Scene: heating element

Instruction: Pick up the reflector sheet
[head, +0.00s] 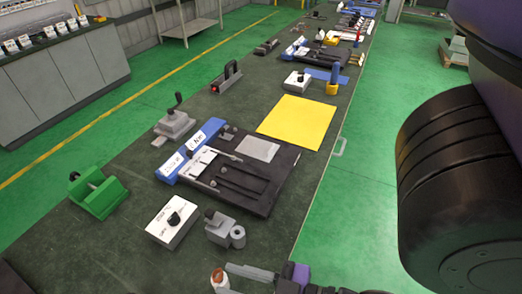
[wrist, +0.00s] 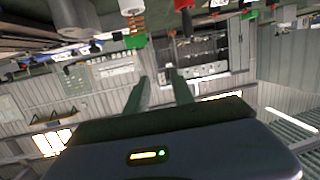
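A flat light-grey sheet (head: 257,149) lies on the black fixture board (head: 236,178) in the head view. A larger yellow sheet (head: 296,121) lies flat on the bench just beyond the board. I cannot tell for certain which is the reflector sheet; the grey one looks more metallic. My gripper (head: 232,279) is at the bottom edge of the head view, nearer than the board and well apart from both sheets. In the wrist view my gripper (wrist: 158,76) has its two fingers apart with nothing between them. Neither sheet is recognisable in the wrist view.
A white box with a black knob (head: 173,222), a grey block with a cylinder (head: 224,229) and a green clamp (head: 97,192) stand around the board. A copper-coloured part (head: 218,276) is close to my fingers. A white box (head: 297,80) stands behind the yellow sheet.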

